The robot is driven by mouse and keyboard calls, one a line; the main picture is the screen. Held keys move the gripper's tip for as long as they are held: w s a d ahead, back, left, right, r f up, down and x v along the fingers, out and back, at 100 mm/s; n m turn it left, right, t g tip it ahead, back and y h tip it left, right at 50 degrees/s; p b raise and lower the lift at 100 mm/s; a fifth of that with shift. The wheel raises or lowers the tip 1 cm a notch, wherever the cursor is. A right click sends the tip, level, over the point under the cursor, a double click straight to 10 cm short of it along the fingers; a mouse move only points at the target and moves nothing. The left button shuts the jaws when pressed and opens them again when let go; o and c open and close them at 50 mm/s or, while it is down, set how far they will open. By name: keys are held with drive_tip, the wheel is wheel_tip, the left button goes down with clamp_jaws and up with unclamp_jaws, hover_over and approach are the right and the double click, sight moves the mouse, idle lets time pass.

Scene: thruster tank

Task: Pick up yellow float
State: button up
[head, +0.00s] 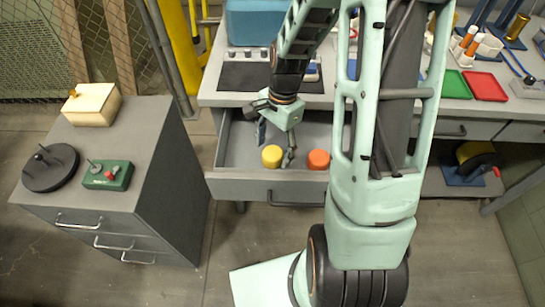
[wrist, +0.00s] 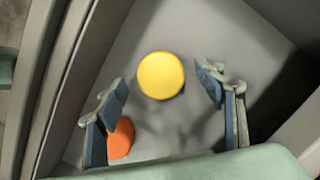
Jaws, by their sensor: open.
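The yellow float (head: 272,155) is a round disc lying in the open grey drawer (head: 238,185), near its front wall. In the wrist view the yellow float (wrist: 160,75) lies on the drawer floor, ahead of and between the two fingers. An orange float (head: 318,159) lies to its right in the head view; in the wrist view the orange float (wrist: 121,138) is partly hidden by the left finger. My gripper (head: 276,143) reaches down into the drawer. In the wrist view my gripper (wrist: 167,92) is open, with nothing between its pads.
The drawer walls surround the floats closely. The bench above holds a green tray (head: 455,85), a red tray (head: 484,86) and a blue box (head: 252,22). At left, a grey cabinet (head: 160,150) carries a wooden box (head: 92,104), a green device (head: 108,175) and a dark disc (head: 50,168).

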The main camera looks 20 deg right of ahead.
drive_tip(key=shift+a+f, duration=0.2)
drive_tip(key=shift+f, duration=1.25)
drive_tip(key=shift+c, duration=0.6)
drive_tip(key=c, duration=0.7)
drive_tip(key=shift+c, duration=0.2)
drive_tip(key=shift+r, duration=0.15)
